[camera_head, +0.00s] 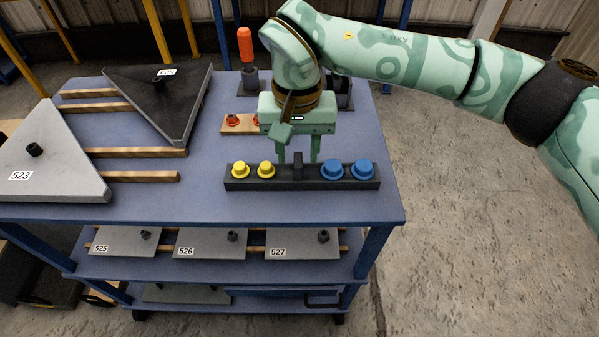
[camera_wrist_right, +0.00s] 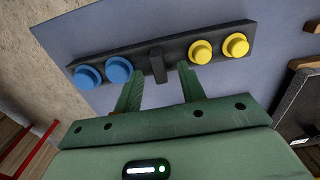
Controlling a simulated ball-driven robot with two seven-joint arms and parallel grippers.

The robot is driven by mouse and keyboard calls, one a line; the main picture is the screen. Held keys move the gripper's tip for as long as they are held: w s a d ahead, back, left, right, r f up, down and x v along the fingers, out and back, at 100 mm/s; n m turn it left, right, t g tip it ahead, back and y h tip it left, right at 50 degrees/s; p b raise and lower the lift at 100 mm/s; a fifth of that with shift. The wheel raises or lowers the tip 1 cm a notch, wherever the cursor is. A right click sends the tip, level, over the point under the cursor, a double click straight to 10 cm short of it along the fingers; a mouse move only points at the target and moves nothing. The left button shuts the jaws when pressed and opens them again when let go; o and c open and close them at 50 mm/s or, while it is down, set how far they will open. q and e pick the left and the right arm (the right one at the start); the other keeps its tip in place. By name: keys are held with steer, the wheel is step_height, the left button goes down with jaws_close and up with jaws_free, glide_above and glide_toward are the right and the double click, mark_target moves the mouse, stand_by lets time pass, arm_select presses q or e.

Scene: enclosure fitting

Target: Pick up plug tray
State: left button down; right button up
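The plug tray (camera_head: 300,184) is a long dark bar near the front right of the blue table. It bears two yellow plugs (camera_head: 253,170) on the left and two blue plugs (camera_head: 346,170) on the right. A dark upright handle (camera_head: 297,166) stands at its middle. My right gripper (camera_head: 298,160) is open at the handle, one finger to each side with gaps visible. In the right wrist view the tray (camera_wrist_right: 178,51) lies beyond the open fingers (camera_wrist_right: 157,80), and the handle (camera_wrist_right: 157,65) shows between them. My left gripper is not in view.
Light plate 523 (camera_head: 50,160) and a dark plate (camera_head: 160,95) rest on wooden strips at left. Behind my right gripper are a wooden block with orange plugs (camera_head: 232,122) and an orange-handled tool (camera_head: 246,50). Several plates (camera_head: 210,243) lie on the lower shelf.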

mark_target(298, 159)
step_height(298, 159, down, 3)
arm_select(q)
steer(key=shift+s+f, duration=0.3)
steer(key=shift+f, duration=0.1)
arm_select(e)
steer(key=shift+r, duration=0.1)
jaws_close()
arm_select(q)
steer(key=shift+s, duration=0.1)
